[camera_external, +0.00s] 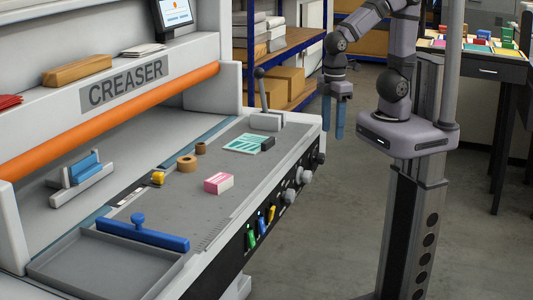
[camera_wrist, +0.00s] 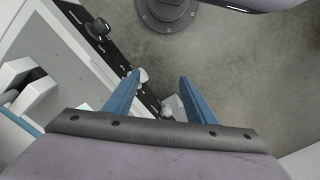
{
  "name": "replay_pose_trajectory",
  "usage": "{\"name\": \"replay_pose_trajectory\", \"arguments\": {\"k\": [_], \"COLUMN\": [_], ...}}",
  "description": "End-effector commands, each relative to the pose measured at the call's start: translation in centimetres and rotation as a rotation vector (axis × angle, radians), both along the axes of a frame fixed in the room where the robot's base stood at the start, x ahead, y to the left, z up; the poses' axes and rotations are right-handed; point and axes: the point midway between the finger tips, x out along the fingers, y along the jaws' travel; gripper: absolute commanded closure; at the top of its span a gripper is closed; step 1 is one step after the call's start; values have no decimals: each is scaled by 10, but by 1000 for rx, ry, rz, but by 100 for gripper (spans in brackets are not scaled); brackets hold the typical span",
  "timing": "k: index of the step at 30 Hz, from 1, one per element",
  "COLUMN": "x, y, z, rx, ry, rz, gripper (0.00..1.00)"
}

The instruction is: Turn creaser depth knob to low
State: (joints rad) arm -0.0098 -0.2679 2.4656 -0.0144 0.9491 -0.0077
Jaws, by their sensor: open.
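The creaser (camera_external: 126,82) is a large light grey machine with an orange bar and a dark front control panel. Grey knobs sit on that panel: a larger one (camera_external: 305,176), one to its lower left (camera_external: 288,196), and a dark one near the right corner (camera_external: 319,158). Labels are too small to read, so I cannot tell which is the depth knob. My gripper (camera_external: 333,130) points down beyond the machine's right corner, open and empty. In the wrist view, a dark knob (camera_wrist: 98,30) and a pale knob (camera_wrist: 143,75) show; the pale one appears beside the left finger of my gripper (camera_wrist: 159,76).
Green, blue and yellow switches (camera_external: 261,226) line the panel. A lever (camera_external: 260,88) stands at the bed's far corner. On the bed lie a pink-and-white box (camera_external: 218,183), tape rolls and a teal-patterned sheet (camera_external: 244,143).

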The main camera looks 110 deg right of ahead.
Motion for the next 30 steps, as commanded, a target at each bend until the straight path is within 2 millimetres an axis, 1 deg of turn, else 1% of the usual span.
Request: {"name": "replay_pose_trajectory", "arguments": {"k": [1,5,9,11,14,17,18,20,21,23,24,26,30], "x": [-6,-14,-22,-24,-21,-8,1,16,28,43,53,65,85], "y": [1,-2,-9,-13,-21,-27,-27,-23,-17,-6,3,17,55], "z": [-11,-22,-34,-39,-45,-48,-47,-43,-40,-34,-30,-25,-16], "rx": [-25,-94,-199,-258,-388,-570,-656,-791,-880,-1009,-1089,-1200,-1432], "ry": [41,116,217,267,366,477,520,578,610,648,666,688,714], "rz": [61,206,401,504,709,950,1049,1188,1271,1375,1432,1506,1628], "gripper": [50,50,50,50,50,50,50,50,50,50,50,50,50]}}
